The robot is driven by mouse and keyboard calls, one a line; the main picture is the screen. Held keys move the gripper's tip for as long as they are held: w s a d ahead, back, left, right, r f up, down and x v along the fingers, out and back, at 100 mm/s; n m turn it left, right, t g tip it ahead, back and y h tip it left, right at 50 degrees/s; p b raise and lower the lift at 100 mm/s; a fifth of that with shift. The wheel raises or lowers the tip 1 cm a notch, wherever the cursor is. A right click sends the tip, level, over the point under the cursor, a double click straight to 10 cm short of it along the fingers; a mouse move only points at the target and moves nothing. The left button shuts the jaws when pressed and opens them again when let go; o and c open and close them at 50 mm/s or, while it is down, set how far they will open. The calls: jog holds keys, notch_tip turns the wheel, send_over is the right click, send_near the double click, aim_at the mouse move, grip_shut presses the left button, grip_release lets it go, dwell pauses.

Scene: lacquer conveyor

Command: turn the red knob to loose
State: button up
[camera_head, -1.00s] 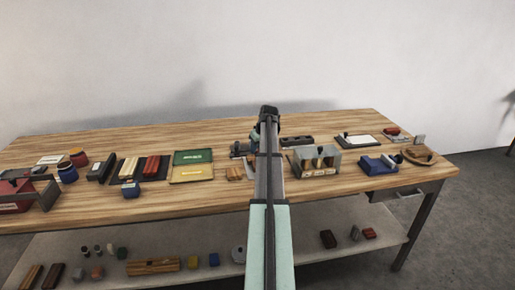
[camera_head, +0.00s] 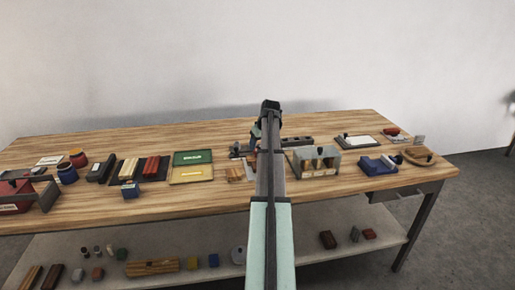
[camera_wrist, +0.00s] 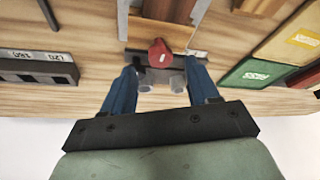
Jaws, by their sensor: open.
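The red knob (camera_wrist: 160,53) shows in the wrist view with a small pale mark on its face. It is mounted on a dark fixture (camera_wrist: 138,59), with a small pale label plate (camera_wrist: 197,53) beside it. My gripper (camera_wrist: 161,70) has its two blue fingers spread apart, one on each side below the knob in the picture. The knob appears between and just beyond the fingertips; I cannot tell whether they touch it. Two grey round parts lie between the fingers. In the head view my arm hides most of this area, and the fingers are not clear.
A dark block with labels (camera_wrist: 38,70) stands to the left in the wrist view. Green (camera_head: 193,157) and yellow (camera_head: 192,174) trays lie left of my arm. A grey box with wooden parts (camera_head: 315,160) stands close on its right.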

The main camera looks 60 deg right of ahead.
jog(key=v, duration=1)
jog(key=shift+s+r, duration=0.2)
jog(key=shift+r, duration=0.05)
jog(key=shift+a, duration=0.1)
